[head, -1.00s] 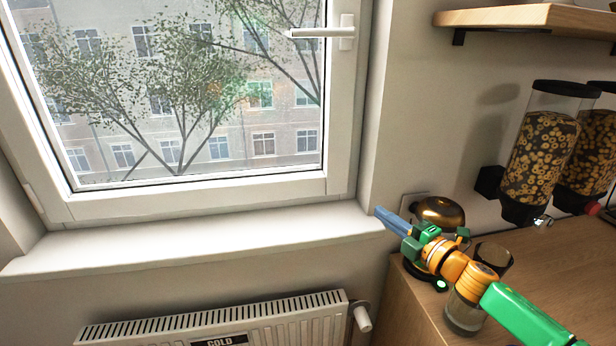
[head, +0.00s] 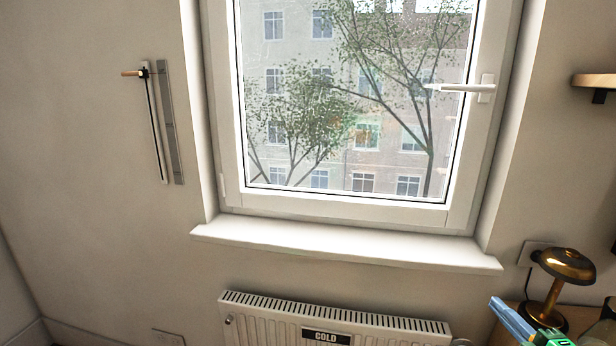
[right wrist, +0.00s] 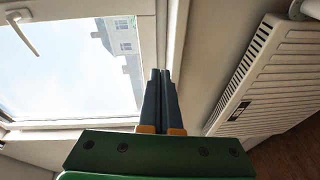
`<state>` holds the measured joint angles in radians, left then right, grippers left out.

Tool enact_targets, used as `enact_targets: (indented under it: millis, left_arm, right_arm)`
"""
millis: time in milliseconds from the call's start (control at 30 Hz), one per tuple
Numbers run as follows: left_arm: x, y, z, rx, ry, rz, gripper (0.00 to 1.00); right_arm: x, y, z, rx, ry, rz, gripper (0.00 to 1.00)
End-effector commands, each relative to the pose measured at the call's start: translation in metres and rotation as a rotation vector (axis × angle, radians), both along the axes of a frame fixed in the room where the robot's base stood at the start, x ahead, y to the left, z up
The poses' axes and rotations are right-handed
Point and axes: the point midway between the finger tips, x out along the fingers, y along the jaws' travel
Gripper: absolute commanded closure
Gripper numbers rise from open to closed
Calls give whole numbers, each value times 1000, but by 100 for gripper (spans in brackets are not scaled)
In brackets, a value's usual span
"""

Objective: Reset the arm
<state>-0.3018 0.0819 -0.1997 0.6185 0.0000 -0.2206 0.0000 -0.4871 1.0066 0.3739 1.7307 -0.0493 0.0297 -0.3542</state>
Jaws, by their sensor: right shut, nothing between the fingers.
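My right gripper (head: 513,319) is at the lower right of the head view, in front of the counter with the brass lamp (head: 563,268). In the right wrist view its two blue-grey fingers (right wrist: 160,88) lie side by side, shut, with nothing between them. My left gripper is not in view.
The closed window (head: 350,100) with its white handle (head: 455,88) is in the middle, above a bare sill (head: 340,245). A radiator (head: 330,315) labelled COLD is below. A wall-mounted slider (head: 160,120) is at the left. A shelf end (head: 596,80) shows at the right edge.

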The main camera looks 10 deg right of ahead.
Motion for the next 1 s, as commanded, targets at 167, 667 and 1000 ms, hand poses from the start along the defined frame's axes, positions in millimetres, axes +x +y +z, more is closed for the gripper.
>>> enact_targets:
  millis: [167,667,1000]
  left_arm:
    - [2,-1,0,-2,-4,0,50]
    - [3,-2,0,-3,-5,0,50]
    - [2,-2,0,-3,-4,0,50]
  right_arm:
    - [-12,7,-41,131,87,-97,100]
    - [-108,108,-185,712,547,-518,100]
    - [-195,219,-208,1048,915,-752,100]
